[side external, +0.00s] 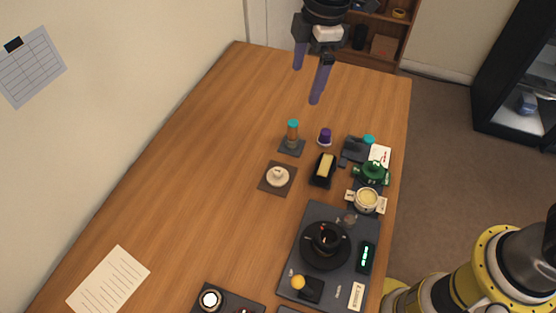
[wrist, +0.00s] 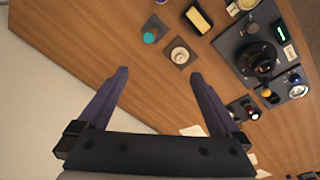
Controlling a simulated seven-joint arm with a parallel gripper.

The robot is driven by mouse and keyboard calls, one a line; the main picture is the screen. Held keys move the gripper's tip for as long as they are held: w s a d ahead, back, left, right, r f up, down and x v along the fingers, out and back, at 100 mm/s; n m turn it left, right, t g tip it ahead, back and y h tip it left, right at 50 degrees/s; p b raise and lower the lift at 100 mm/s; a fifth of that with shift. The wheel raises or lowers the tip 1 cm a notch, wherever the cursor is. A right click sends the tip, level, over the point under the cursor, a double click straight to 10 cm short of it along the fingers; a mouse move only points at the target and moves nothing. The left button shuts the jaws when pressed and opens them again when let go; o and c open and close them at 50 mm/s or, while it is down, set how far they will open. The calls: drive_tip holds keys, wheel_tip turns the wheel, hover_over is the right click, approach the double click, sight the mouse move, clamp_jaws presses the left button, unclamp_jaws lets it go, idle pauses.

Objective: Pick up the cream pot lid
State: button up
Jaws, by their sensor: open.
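The cream pot lid (side external: 277,175) is a small round disc with a raised knob. It lies on a dark square mat (side external: 265,185) left of the middle of the group of objects. In the wrist view the lid (wrist: 179,55) is ahead of my fingertips, near the top centre. My gripper (side external: 306,84) is high above the far part of the table, well apart from the lid. Its two purple fingers are spread with nothing between them; they also show in the wrist view (wrist: 159,72).
A teal-topped amber bottle (side external: 292,133) and a black dish with a yellow block (side external: 323,169) stand near the lid. A cream pot (side external: 367,200), a green teapot (side external: 371,172) and a dark tray (side external: 288,270) are to its right or nearer. The table's left side is mostly clear.

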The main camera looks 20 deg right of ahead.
drive_tip(key=n+g, duration=0.2)
hover_over(278, 170)
wheel_tip(278, 170, down, 10)
drive_tip(key=shift+h, duration=0.4)
wheel_tip(278, 170, down, 13)
drive_tip(key=shift+f, duration=0.1)
drive_tip(key=c, duration=1.4)
